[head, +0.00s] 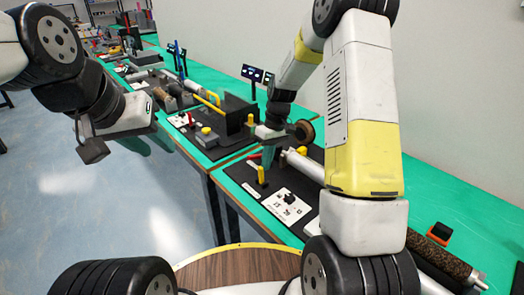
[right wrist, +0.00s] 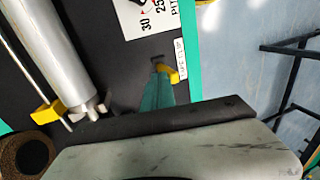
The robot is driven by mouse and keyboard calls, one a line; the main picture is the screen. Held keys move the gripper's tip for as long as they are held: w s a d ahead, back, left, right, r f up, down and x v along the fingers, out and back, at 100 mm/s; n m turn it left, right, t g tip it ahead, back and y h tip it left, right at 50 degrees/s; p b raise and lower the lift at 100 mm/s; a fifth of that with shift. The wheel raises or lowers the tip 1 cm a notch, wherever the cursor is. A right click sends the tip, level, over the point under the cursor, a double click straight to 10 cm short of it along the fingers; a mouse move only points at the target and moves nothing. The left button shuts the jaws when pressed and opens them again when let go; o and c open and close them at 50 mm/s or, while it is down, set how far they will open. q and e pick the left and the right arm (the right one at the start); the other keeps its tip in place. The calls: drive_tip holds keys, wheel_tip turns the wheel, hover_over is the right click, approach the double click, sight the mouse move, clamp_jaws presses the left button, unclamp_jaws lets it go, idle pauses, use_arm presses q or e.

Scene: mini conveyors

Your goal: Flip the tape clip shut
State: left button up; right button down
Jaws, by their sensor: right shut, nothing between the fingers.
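The tape clip appears to be the small yellow lever (head: 262,175), standing up on the black board in the head view. In the right wrist view the yellow clip (right wrist: 173,74) lies right by the fingertips, beside a small white label. My right gripper (right wrist: 158,72) is shut with nothing between its teal fingers. Its tips are at or very near the clip; contact is unclear. In the head view my right gripper (head: 267,156) hangs just above the clip. My left gripper (head: 149,149) is well away to the left, over the floor, with its teal fingers apart.
A white numbered dial card (head: 289,207) lies near the clip. A silver roller (head: 305,166) with yellow end pieces lies beside it; it also shows in the right wrist view (right wrist: 50,55). A brown roll (right wrist: 25,157) is near it. The green table edge is close.

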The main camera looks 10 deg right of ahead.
sight(260, 168)
drive_tip(key=shift+s+a+r+t+h, duration=0.15)
drive_tip(key=shift+s+a+t+h, duration=0.35)
drive_tip(key=shift+a+h, duration=0.35)
drive_tip(key=shift+s+a+t+h, duration=0.4)
drive_tip(key=shift+a+t+h, duration=0.2)
drive_tip(key=shift+h, duration=0.35)
drive_tip(key=shift+s+a+f, duration=0.25)
drive_tip(key=shift+s+a, duration=0.1)
drive_tip(key=shift+a, duration=0.15)
drive_tip(key=shift+w+d, duration=0.1)
drive_tip(key=shift+d, duration=0.05)
drive_tip(key=shift+w+d+f, duration=0.3)
drive_tip(key=shift+w+d, duration=0.05)
drive_tip(key=shift+d, duration=0.15)
wheel_tip(260, 168, up, 8)
drive_tip(key=a, duration=0.1)
drive_tip(key=shift+s+f, duration=0.15)
drive_tip(key=shift+s, duration=0.15)
